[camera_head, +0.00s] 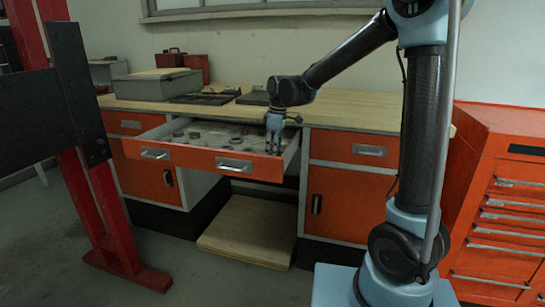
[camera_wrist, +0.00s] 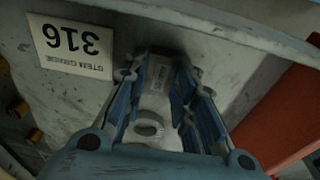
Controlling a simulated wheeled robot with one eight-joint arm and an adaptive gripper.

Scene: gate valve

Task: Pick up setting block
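A pale grey-white block with a round hole and a small label (camera_wrist: 157,98) lies between my fingers in the wrist view; I take it to be the setting block. My gripper (camera_wrist: 160,78) is open, with one finger on each side of the block, and I cannot tell whether either finger touches it. In the head view my gripper (camera_head: 273,150) points down into the right end of the open orange drawer (camera_head: 205,161), near its front wall. The block cannot be made out there.
Several small grey parts (camera_head: 205,136) fill the drawer's left and middle. The wooden bench top (camera_head: 350,108) is above, with a grey box (camera_head: 158,84) on it. A red tool cabinet (camera_head: 505,210) stands right.

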